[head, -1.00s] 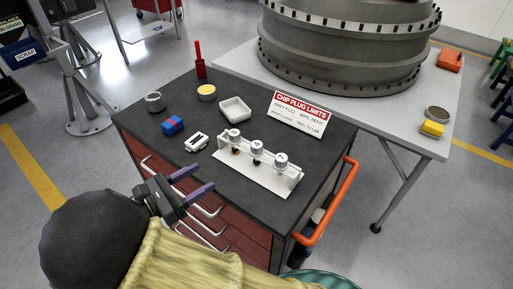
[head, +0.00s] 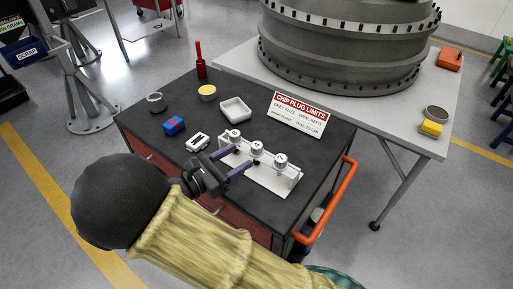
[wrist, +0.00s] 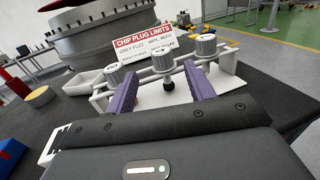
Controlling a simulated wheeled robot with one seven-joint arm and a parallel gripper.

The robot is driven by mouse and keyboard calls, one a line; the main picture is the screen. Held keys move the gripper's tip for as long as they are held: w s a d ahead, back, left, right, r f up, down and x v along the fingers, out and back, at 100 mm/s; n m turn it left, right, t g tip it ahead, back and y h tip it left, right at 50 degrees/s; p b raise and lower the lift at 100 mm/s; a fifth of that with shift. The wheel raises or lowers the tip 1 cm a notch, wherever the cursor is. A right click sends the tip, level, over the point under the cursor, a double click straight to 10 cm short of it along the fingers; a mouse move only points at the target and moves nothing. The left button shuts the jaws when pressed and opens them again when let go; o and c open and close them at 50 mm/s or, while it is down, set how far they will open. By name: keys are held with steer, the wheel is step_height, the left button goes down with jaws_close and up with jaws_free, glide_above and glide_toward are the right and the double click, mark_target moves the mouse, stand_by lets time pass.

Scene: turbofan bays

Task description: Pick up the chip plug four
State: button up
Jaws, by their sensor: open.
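Three silver-capped chip plugs stand upright in a white rack (head: 268,180) on the dark cart top: a left plug (head: 235,134), a middle plug (head: 257,148) and a right plug (head: 281,159). The cap marks are too small to read surely, so I cannot tell which is plug four. My gripper (head: 233,160) is open and empty at the rack's near side. In the wrist view, the middle plug (wrist: 163,62) shows between the purple fingers (wrist: 160,80), with its dark lower end visible. The left plug (wrist: 116,74) and right plug (wrist: 205,45) lie outside them.
A "chip plug limits" sign (head: 298,113) stands behind the rack. A white tray (head: 235,110), a white device (head: 198,141), a blue-and-red block (head: 174,125) and a yellow-topped tin (head: 207,93) sit on the cart. An orange handle (head: 335,200) edges its right side.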

mark_target(252, 149)
steer(key=shift+x, duration=0.8)
steer(key=shift+w+d+r, duration=0.1)
steer(key=shift+w+d, duration=0.15)
steer(key=shift+d, duration=0.15)
steer(key=p+x, duration=0.1)
steer(key=x, duration=0.3)
steer(key=shift+d, duration=0.15)
steer(key=c, duration=1.1)
steer(key=shift+o, duration=0.2)
